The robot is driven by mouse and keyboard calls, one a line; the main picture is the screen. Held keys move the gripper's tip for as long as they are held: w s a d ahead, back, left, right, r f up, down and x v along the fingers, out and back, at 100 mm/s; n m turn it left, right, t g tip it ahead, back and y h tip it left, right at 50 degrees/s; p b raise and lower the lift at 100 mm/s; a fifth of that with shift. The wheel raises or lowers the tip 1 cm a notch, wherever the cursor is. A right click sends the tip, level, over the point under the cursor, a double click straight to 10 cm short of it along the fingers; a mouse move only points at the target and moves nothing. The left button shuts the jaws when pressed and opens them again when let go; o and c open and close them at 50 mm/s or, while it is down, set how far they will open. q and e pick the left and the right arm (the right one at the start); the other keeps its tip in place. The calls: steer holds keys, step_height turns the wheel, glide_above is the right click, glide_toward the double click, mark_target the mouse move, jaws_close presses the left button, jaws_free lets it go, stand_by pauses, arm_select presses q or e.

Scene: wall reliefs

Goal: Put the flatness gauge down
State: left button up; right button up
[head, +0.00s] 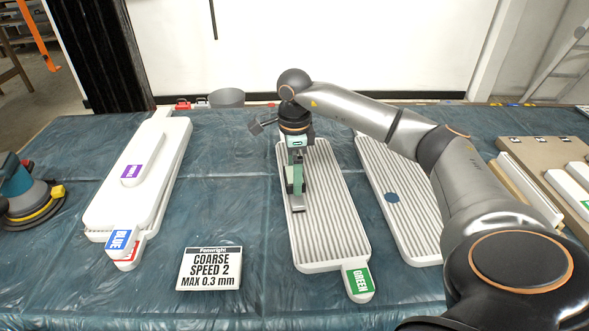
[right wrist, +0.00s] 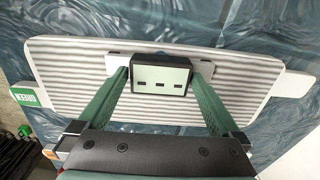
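The flatness gauge is a small black box with a pale display (right wrist: 161,82) showing dashes, on a flat pale bar. In the right wrist view my right gripper (right wrist: 161,78) has its green fingers against both sides of the box, shut on it. In the head view the gripper (head: 296,178) points down over the ribbed white panel with the green tag (head: 331,225), and the gauge's bar (head: 298,204) shows below the fingers. I cannot tell whether the bar touches the ribs. My left gripper is not in view.
A second ribbed panel (head: 408,222) with a blue disc lies to the right, partly behind my arm. Stacked smooth white panels (head: 155,170) with blue and red tags lie left. A "COARSE SPEED 2" sign (head: 209,268) and a sander (head: 22,190) are on the sheet-covered table (head: 225,150).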

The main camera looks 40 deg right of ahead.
arm_select(q)
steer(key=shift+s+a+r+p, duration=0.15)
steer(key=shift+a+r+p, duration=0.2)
steer(key=shift+p, duration=0.45)
arm_select(e)
step_height(320, 180, up, 12)
steer(key=shift+r, duration=0.15)
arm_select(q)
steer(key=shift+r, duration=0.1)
